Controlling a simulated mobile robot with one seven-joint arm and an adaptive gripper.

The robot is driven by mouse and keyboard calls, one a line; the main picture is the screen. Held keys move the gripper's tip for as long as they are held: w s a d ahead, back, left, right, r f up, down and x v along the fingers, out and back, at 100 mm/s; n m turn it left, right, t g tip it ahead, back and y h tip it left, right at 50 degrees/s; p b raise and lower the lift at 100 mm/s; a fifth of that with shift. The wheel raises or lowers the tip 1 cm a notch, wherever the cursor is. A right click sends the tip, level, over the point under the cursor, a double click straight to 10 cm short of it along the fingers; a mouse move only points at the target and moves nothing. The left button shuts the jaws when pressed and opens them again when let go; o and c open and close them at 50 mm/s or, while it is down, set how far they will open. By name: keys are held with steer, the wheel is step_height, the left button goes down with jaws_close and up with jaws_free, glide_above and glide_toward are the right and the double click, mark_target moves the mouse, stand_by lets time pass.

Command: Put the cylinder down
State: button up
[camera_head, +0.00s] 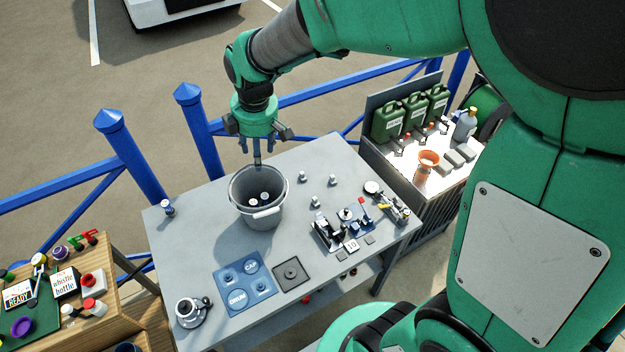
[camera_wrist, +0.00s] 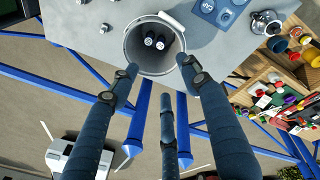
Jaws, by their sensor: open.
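A grey bucket (camera_head: 238,193) with a white handle stands on the grey table. Inside it are two dark cylinders with pale tops, one at left (camera_head: 253,199) and one at right (camera_head: 265,196). In the wrist view the bucket (camera_wrist: 131,52) is at top centre, and the pair, one cylinder (camera_wrist: 149,42) beside the other (camera_wrist: 160,45), stands close together in it. My gripper (camera_head: 257,158) points down just above the bucket's far rim. Its fingers (camera_wrist: 162,82) are spread, with nothing between them. Which cylinder the task means I cannot tell.
Several small pale-topped pieces, one of them here (camera_head: 302,176), stand right of the bucket. Blue railing (camera_head: 290,97) runs behind the table.

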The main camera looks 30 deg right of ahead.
steer(key=s+d+r+m+t, duration=0.1)
steer(key=s+r+m, duration=0.5)
steer(key=s, duration=0.6)
steer(key=s+r+m+t, duration=0.2)
steer(key=s+r+m, duration=0.4)
steer(key=s, duration=0.7)
steer(key=shift+d+r+m, duration=0.2)
steer(key=shift+d+m, duration=0.2)
steer(key=shift+m, duration=0.3)
step_height(320, 180, down, 11)
steer(key=b, duration=1)
steer(key=shift+r+b, duration=0.2)
steer(key=shift+b, duration=0.15)
